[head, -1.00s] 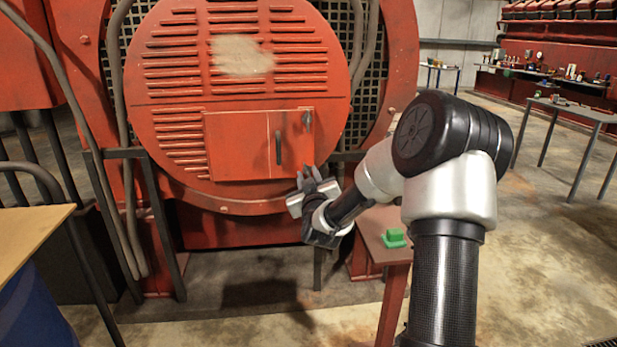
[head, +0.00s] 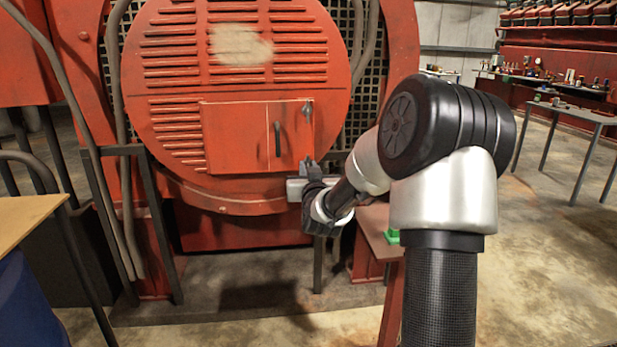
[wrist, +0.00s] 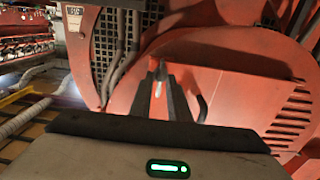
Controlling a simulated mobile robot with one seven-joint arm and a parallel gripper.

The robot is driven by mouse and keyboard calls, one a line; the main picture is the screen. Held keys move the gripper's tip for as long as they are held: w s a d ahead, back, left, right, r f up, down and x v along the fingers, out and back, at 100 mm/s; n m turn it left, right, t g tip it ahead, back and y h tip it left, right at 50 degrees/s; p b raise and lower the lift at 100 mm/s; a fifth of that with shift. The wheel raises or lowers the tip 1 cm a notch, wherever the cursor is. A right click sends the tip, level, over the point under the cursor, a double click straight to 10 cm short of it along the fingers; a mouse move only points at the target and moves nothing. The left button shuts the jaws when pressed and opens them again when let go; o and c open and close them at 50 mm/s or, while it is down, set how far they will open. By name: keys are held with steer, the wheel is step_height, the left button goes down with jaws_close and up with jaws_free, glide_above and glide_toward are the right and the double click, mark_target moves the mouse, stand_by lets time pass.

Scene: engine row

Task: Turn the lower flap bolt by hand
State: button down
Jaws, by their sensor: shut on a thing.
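The red flap (head: 238,140) sits closed, as far as I can see, on the round red cover. It has a dark upright handle (head: 278,139), which also shows in the wrist view (wrist: 202,108). The upper flap bolt (head: 306,109) is a small grey piece at the flap's upper right corner. My gripper (head: 308,163) is at the flap's lower right corner, with its fingers close together. In the wrist view its fingers (wrist: 160,80) are shut on a small pale metal piece, the lower flap bolt (wrist: 158,89). My gripper hides this bolt in the head view.
A red stand (head: 375,225) with a green object (head: 392,236) is right below my forearm. Pipes and dark posts (head: 160,225) stand left of the cover. A wooden tabletop (head: 25,220) is at the left edge.

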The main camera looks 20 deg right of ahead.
steer(key=c, duration=1.9)
jaws_free()
steer(key=shift+c, duration=0.2)
steer(key=p+v, duration=0.1)
steer(key=v, duration=1.6)
steer(key=shift+s+a, duration=0.2)
steer(key=shift+r, duration=0.1)
